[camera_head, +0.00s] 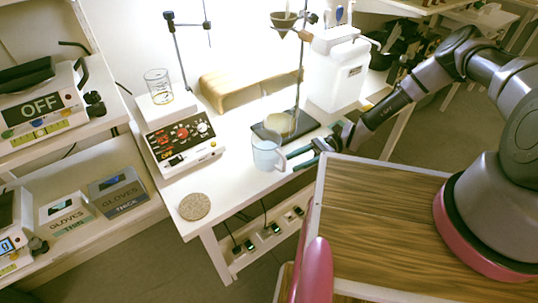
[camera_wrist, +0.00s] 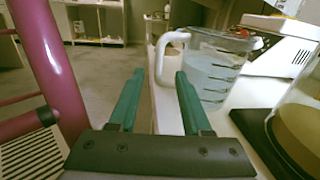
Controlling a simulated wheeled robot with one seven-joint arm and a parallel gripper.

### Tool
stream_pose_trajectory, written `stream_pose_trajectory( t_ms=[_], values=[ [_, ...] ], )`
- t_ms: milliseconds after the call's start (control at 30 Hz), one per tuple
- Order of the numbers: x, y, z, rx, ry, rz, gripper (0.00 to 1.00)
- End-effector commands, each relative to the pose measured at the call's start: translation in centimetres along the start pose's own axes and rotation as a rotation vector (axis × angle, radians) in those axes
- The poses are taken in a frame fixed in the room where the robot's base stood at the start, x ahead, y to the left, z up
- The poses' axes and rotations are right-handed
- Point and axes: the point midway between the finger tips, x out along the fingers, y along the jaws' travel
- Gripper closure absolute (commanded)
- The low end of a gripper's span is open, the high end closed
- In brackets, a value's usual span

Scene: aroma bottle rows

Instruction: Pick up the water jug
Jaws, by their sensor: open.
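The water jug (camera_head: 267,154) is a clear, pale blue jug with a handle on its right side. It stands upright near the front edge of the white table. In the wrist view the jug (camera_wrist: 212,68) shows measuring marks, and its white handle (camera_wrist: 171,42) points toward my gripper. My gripper (camera_head: 303,158) is open and empty just right of the handle. In the wrist view its two green fingers (camera_wrist: 160,80) are apart, with the handle beyond and between their tips, slightly toward the right finger. I cannot tell whether they touch it.
A hot plate (camera_head: 182,142) with a beaker (camera_head: 158,85) stands left. A round cork mat (camera_head: 194,206) lies at the front. Behind the jug are a flask (camera_head: 281,112) on a dark pad, a stand and a white canister (camera_head: 337,75). A pink post (camera_wrist: 55,70) rises close to my gripper.

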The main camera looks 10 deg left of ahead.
Motion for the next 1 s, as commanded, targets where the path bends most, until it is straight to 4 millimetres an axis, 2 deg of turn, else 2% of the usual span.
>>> stream_pose_trajectory(
  t_ms=[300,600,733,1000],
  values=[
    [4.4,0.2,-0.4,0.001,-0.002,0.001,0.51],
    [4.8,0.2,-0.4,0.000,-0.001,0.000,0.51],
    [4.8,0.2,-0.4,0.000,-0.001,0.000,1.00],
    [4.8,0.1,-0.4,0.000,0.000,0.000,1.00]
  ],
)
